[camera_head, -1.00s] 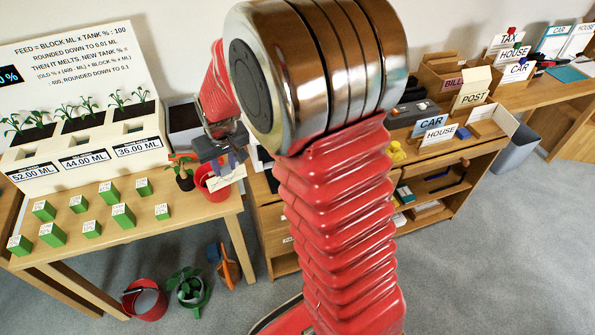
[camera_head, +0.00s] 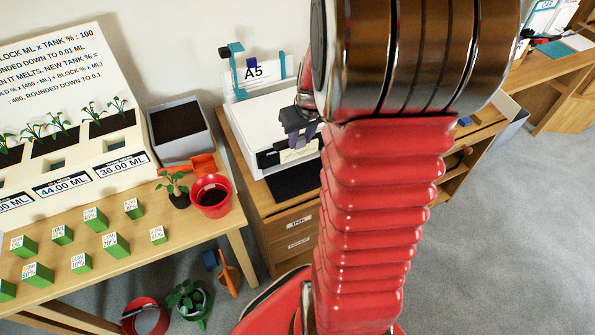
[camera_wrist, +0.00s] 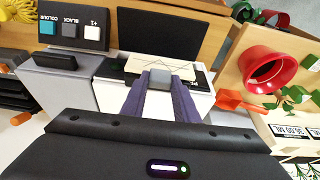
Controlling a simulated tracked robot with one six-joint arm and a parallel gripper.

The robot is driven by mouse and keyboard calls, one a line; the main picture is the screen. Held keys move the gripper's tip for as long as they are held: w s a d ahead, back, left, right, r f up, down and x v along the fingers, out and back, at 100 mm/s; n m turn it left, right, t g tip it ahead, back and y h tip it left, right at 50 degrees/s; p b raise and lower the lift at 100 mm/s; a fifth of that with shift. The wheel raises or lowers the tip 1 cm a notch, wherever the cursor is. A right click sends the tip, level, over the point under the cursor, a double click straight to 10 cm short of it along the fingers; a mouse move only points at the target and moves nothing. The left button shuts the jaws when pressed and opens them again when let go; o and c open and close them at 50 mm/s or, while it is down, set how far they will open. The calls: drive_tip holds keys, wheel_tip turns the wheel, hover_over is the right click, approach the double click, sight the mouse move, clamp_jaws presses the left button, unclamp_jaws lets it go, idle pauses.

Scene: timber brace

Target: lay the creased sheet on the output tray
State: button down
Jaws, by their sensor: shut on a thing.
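My gripper (camera_head: 300,138) is shut on the creased sheet (camera_head: 299,154), in front of the white printer. In the wrist view, the two purple-grey fingers of my gripper (camera_wrist: 160,80) hold the cream sheet (camera_wrist: 155,67), which shows thin crease lines. The black output tray (camera_head: 292,184) sticks out from the printer's front, and it also shows beyond the sheet in the wrist view (camera_wrist: 160,35). The sheet appears above or beside the tray's printer end; I cannot tell whether they touch. My arm hides the printer's right side in the head view.
The white printer (camera_head: 262,130) stands on a wooden drawer cabinet (camera_head: 290,222), with an A5 sign behind it. Left are a red pot (camera_head: 210,195), a potted seedling (camera_head: 178,190), a grey planter (camera_head: 180,135) and several green blocks. A control panel (camera_wrist: 72,28) shows in the wrist view.

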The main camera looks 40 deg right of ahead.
sight(302, 155)
drive_tip(key=shift+s+d, duration=0.15)
drive_tip(key=shift+d, duration=0.1)
drive_tip(key=shift+f, duration=3.1)
drive_tip(key=shift+f, duration=1.9)
drive_tip(key=c, duration=1.4)
unclamp_jaws()
drive_tip(key=shift+f, duration=0.1)
